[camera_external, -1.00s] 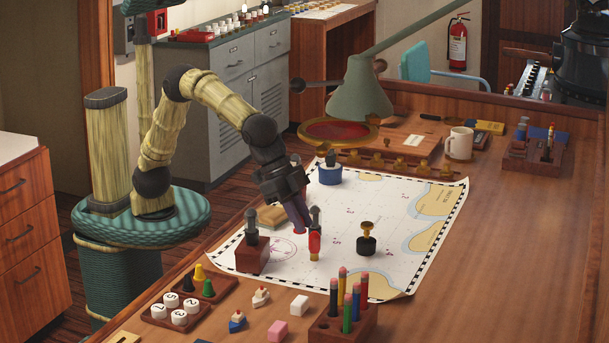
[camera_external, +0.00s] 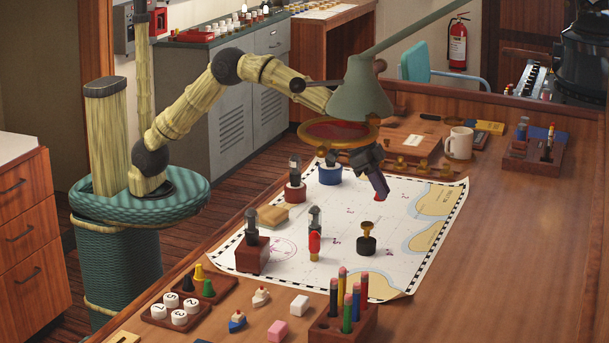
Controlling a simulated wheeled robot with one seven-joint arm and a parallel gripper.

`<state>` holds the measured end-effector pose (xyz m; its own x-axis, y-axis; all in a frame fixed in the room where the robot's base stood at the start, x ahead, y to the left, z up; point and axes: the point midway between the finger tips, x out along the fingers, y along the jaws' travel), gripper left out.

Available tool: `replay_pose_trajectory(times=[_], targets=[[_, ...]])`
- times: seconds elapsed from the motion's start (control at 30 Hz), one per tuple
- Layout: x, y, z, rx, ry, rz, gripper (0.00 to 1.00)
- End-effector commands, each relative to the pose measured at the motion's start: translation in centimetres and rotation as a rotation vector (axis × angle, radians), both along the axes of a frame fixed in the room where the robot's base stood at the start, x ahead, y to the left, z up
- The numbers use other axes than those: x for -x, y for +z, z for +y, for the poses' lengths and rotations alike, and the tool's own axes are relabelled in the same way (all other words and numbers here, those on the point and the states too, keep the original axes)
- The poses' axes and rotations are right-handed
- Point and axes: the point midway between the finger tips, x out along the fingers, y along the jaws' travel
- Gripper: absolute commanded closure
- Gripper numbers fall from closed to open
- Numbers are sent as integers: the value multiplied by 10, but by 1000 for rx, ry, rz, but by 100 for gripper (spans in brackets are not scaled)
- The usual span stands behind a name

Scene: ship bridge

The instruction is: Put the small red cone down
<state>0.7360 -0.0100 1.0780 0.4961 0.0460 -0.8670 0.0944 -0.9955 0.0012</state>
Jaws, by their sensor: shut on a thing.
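My gripper (camera_external: 379,187) is over the upper right part of the white chart (camera_external: 330,265), its fingers pointing down. A small bit of red, the small red cone (camera_external: 380,197), shows at the fingertips; the fingers hide most of it. The gripper is shut on it. I cannot tell whether the cone touches the chart or is just above it.
On the chart stand a black stamp with a brass knob (camera_external: 367,238), a red-and-grey piece (camera_external: 314,245), a dark red stamp (camera_external: 295,190), a blue round holder (camera_external: 330,173) and a wooden block (camera_external: 252,255). The lamp's magnifier ring (camera_external: 338,133) hangs close to my arm.

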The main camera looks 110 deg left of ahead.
Motion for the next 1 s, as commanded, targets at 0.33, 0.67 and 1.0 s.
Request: replay_pose_trajectory(times=[0.33, 0.67, 1.0], targets=[[1, -35, 0, 0, 0, 5, 100], [0, -50, 0, 0, -1, 0, 100], [1, -80, -1, 0, 0, 5, 100]])
